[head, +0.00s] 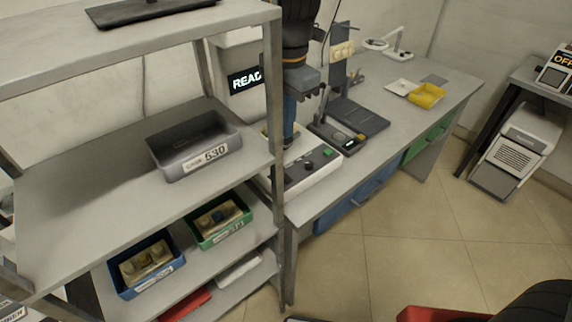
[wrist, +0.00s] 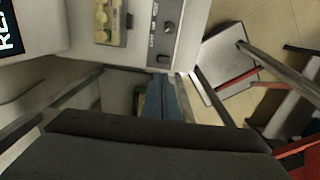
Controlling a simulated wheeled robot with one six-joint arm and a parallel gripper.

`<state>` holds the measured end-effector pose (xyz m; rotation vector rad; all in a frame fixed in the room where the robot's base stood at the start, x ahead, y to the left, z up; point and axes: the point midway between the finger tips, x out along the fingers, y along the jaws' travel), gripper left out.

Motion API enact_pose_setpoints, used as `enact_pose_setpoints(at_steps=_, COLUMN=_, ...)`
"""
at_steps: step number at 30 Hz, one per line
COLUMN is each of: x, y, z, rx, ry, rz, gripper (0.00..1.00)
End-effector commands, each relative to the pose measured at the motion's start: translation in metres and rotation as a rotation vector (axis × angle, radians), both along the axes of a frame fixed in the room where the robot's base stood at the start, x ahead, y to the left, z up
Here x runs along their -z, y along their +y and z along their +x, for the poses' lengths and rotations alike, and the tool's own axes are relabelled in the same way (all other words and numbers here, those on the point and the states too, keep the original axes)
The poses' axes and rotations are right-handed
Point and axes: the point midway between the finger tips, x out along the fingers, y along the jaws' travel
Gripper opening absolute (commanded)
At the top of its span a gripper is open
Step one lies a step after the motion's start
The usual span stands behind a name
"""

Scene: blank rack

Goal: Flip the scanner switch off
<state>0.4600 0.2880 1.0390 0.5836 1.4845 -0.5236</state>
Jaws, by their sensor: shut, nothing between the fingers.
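In the wrist view the panel (wrist: 183,45) shows a small dark knob or switch (wrist: 168,28) and a dark rectangular part (wrist: 163,59), with lettering too small to read. Which is the scanner switch, and its position, I cannot tell. My gripper (head: 289,138), also in the wrist view (wrist: 162,82), is shut and empty, pointing down beside the panel; contact is unclear.
A shelf rack stands left, with a grey bin (head: 168,168), a blue bin (head: 127,280) and a green bin (head: 203,240). A dark flat device (head: 358,118) lies right of the scanner. A yellow tray (head: 427,96) is farther along the bench. Open floor lies in front.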

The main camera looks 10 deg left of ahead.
Motion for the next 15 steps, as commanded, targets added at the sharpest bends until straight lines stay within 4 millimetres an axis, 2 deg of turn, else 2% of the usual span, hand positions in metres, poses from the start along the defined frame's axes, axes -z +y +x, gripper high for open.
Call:
enact_pose_setpoints(at_steps=10, x=0.0, y=0.001, z=-0.001, rx=-0.003, ry=0.001, rz=-0.001, gripper=0.0)
enact_pose_setpoints(at_steps=15, x=0.015, y=0.001, z=-0.001, rx=-0.003, ry=0.003, rz=-0.002, gripper=0.0)
